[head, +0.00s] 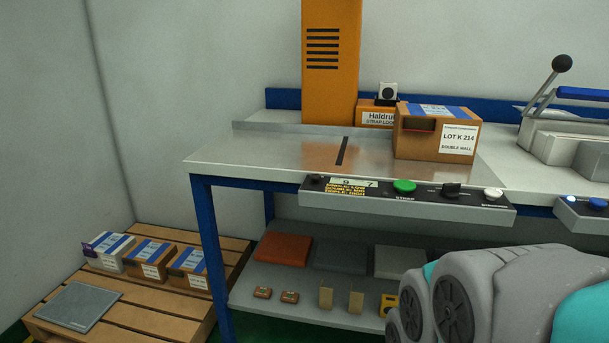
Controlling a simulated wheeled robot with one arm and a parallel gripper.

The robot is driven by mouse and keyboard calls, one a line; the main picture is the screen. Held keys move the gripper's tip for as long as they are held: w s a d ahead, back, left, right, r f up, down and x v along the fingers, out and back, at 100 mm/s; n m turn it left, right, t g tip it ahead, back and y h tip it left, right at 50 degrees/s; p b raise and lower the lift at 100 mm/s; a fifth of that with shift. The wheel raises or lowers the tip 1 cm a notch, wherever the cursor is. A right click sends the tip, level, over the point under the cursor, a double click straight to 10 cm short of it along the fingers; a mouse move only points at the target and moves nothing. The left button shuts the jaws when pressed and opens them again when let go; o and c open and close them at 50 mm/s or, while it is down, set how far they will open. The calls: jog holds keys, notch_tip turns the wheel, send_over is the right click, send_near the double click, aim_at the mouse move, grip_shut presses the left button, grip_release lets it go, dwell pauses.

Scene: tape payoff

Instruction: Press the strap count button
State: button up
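The strapping machine's control panel (410,203) runs along the front edge of the steel table. It bears a green button (404,186), a black knob (451,189) and a white button (493,194) at the right end. The small labels under them are too blurred to read surely, so I cannot tell which one is the strap count button. A small display (352,182) at the left of the panel shows digits, with yellow text below. My gripper is not in view; only my grey and teal arm shows at the lower right, in front of the lower shelf, apart from the panel.
A cardboard box (455,141) marked LOT K 214 stands on the table (240,153), right of the orange column (331,80). A lever device (560,140) and another panel (585,210) are at the right. Boxes stand on a pallet (150,305) at lower left.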

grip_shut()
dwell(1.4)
